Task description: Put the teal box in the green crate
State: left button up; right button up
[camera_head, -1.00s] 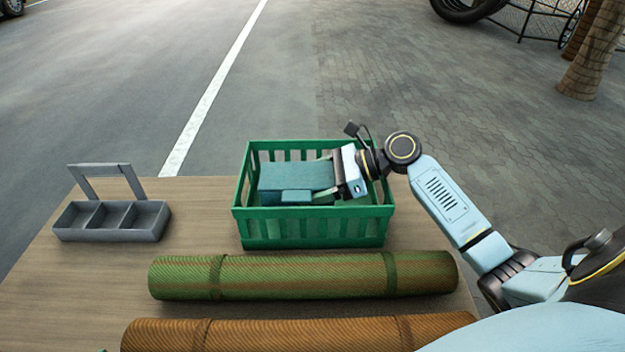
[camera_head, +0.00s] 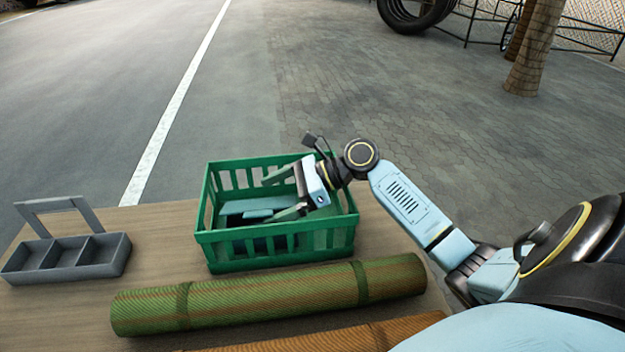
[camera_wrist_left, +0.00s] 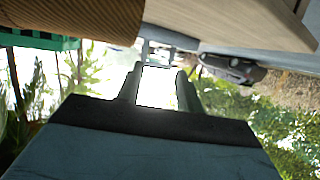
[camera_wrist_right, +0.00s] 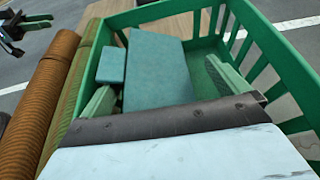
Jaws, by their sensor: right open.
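The teal box (camera_head: 258,207) lies inside the green crate (camera_head: 275,248), below the rim, its lower part hidden by the front wall. In the right wrist view the box (camera_wrist_right: 158,70) lies flat within the crate (camera_wrist_right: 275,45), with a small teal block (camera_wrist_right: 110,65) along its side. My right gripper (camera_head: 270,199) is over the crate, its open fingers apart and clear of the box's sides; it also shows in the right wrist view (camera_wrist_right: 162,95). My left gripper (camera_wrist_left: 159,85) is open and empty, near the table's edge and outside the head view.
A grey compartment tray with a handle (camera_head: 65,262) stands left of the crate. A green rolled mat (camera_head: 270,295) lies in front of it, and an orange-brown roll (camera_head: 400,333) lies nearer. Bare wood table (camera_head: 160,228) shows between tray and crate.

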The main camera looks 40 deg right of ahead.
jog(key=shift+r, duration=0.15)
jog(key=shift+d+r, duration=0.15)
jog(key=shift+r, duration=0.1)
pick_arm(q)
jog(key=s+a+f+g+y+p, duration=0.3)
jog(key=s+f+g, duration=0.6)
jog(key=s, duration=0.3)
jog(key=shift+a+n+g+p, duration=0.4)
jog(key=shift+a+g+p, duration=0.1)
jog(key=shift+a, duration=0.9)
pick_arm(e)
jog(key=v, duration=1.1)
jog(key=shift+s+d, duration=0.25)
jog(key=shift+d, duration=0.05)
pick_arm(q)
jog(key=shift+s, duration=0.1)
pick_arm(e)
jog(key=shift+r, duration=0.1)
